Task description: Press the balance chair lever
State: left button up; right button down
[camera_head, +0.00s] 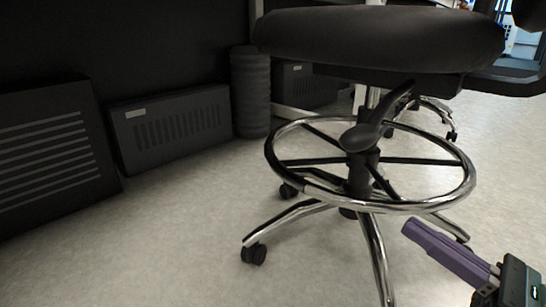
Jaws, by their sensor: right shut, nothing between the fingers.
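The balance chair (380,40) has a thick black seat, a chrome foot ring and a chrome wheeled base. A black lever (362,137) with a broad paddle-like end hangs below the seat, in front of the central column. My right gripper (412,230) is at the lower right, its purple fingers shut and empty. In the picture its tips are below and to the right of the lever, just under the foot ring, and apart from the lever. I cannot tell its exact depth relative to the ring. My left gripper is not in view.
The foot ring (290,176) surrounds the column, and chair legs with casters (254,253) spread over the pale floor. Dark vented boxes (172,128) and a ribbed black cylinder (250,90) stand at the left and back. Another chair base shows behind. The floor at lower left is clear.

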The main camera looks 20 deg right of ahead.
aim_at(360, 138)
jog(key=w+a+r, duration=0.3)
jog(key=w+r, duration=0.3)
jog(key=w, duration=0.1)
jog(key=shift+w+b, duration=0.35)
jog(key=shift+b, duration=0.05)
jog(key=shift+a+r, duration=0.1)
jog(key=shift+a, duration=0.05)
